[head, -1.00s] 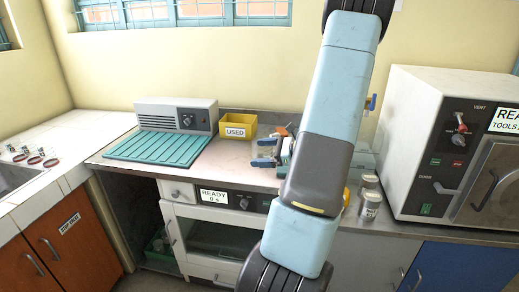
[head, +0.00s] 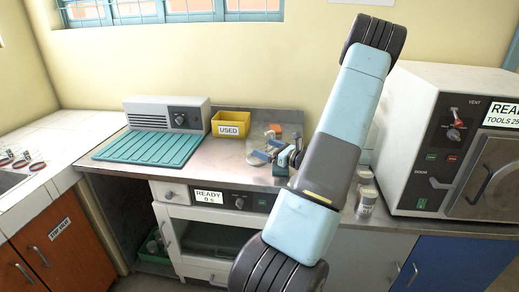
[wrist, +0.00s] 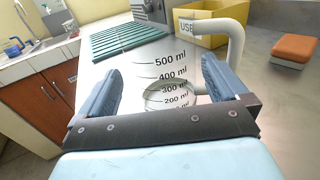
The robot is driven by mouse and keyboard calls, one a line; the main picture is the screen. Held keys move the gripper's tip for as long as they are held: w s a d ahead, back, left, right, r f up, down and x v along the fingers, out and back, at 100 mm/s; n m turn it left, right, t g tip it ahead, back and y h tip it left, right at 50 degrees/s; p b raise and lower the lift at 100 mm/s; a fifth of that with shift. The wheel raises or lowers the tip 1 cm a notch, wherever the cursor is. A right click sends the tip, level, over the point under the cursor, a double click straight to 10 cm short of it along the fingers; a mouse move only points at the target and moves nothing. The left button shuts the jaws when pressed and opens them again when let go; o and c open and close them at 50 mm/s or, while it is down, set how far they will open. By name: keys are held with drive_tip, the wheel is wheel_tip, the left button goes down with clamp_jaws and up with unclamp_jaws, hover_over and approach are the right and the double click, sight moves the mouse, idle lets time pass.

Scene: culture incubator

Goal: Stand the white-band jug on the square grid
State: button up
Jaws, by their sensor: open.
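In the wrist view, a clear jug (wrist: 172,76) with black millilitre marks stands between my gripper's (wrist: 160,66) two blue fingers. Its pale curved handle (wrist: 236,42) is on the right. The fingers are apart, one on either side of the jug; I cannot tell whether they touch it. I see no white band clearly, so I cannot confirm which jug this is. In the head view, my gripper (head: 272,154) is low over the steel bench, and my arm hides part of that area. I cannot make out a square grid.
A yellow USED bin (head: 231,125) stands at the back, left of an orange block (head: 276,128). A teal ribbed mat (head: 150,148) lies further left. Lidded jars (head: 366,200) and a white autoclave-like box (head: 425,140) are on the right. The cabinet's READY panel (head: 209,197) is below.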

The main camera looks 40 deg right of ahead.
sight(255, 143)
drive_tip(key=shift+f+x, duration=0.2)
drive_tip(key=shift+x, duration=1.4)
drive_tip(key=shift+f+x, duration=0.15)
drive_tip(key=shift+x, duration=1.4)
drive_tip(key=c, duration=0.8)
drive_tip(key=shift+r, duration=0.5)
drive_tip(key=shift+c, duration=0.2)
wheel_tip(255, 143, up, 2)
drive_tip(key=shift+r, duration=0.1)
drive_tip(key=s+a+r, duration=0.3)
drive_tip(key=s+r, duration=0.6)
drive_tip(key=s, duration=0.4)
drive_tip(key=shift+s+a+r, duration=0.25)
drive_tip(key=shift+a+r, duration=0.05)
drive_tip(key=shift+r, duration=0.1)
